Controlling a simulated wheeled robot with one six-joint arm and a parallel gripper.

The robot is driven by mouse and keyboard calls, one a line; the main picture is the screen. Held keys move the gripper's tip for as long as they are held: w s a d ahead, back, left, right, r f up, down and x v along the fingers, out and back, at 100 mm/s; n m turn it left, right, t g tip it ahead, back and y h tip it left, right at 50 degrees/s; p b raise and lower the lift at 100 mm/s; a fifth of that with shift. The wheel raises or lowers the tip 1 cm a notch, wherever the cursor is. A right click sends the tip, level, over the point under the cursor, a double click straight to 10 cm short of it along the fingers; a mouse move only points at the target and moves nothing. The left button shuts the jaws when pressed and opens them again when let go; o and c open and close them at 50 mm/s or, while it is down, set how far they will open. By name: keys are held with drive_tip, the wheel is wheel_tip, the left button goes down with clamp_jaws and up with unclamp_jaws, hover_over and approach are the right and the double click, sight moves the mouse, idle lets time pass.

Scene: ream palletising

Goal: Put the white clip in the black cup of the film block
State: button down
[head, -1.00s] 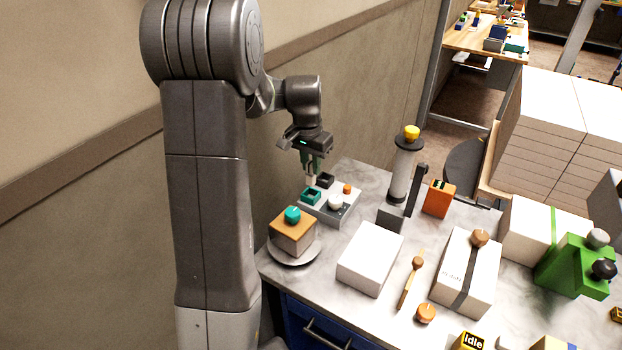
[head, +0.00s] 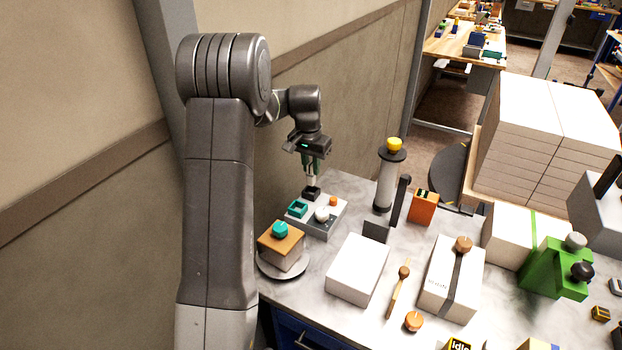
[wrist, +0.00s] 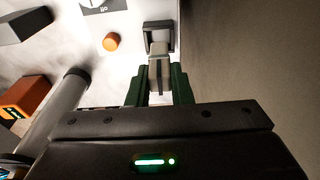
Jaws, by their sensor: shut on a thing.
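The film block (head: 322,227) is a grey block on the marble counter. It carries a teal cup (head: 297,209), a black cup (head: 312,195), an orange knob and a white knob. My gripper (head: 311,172) is over the black cup, pointing down. In the wrist view its green fingers are shut on the white clip (wrist: 159,76). The clip's far end overlaps the near rim of the square black cup (wrist: 146,42). I cannot tell whether the tip is inside the cup or just above it.
A tan-topped block with a teal knob (head: 280,230) sits on a round plate at the front left. A grey cylinder with a yellow knob (head: 387,180) stands to the right. White reams (head: 357,269) lie in front. A wall runs close on the left.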

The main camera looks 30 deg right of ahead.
sight(311, 177)
drive_tip(key=shift+f+p, duration=0.35)
drive_tip(key=shift+f, duration=1.85)
drive_tip(key=shift+f, duration=0.2)
drive_tip(key=c, duration=1.3)
unclamp_jaws()
drive_tip(key=shift+r, duration=0.1)
wheel_tip(311, 177, up, 12)
drive_tip(key=a+b, duration=0.1)
drive_tip(key=shift+s+a, duration=0.2)
drive_tip(key=shift+s, duration=0.15)
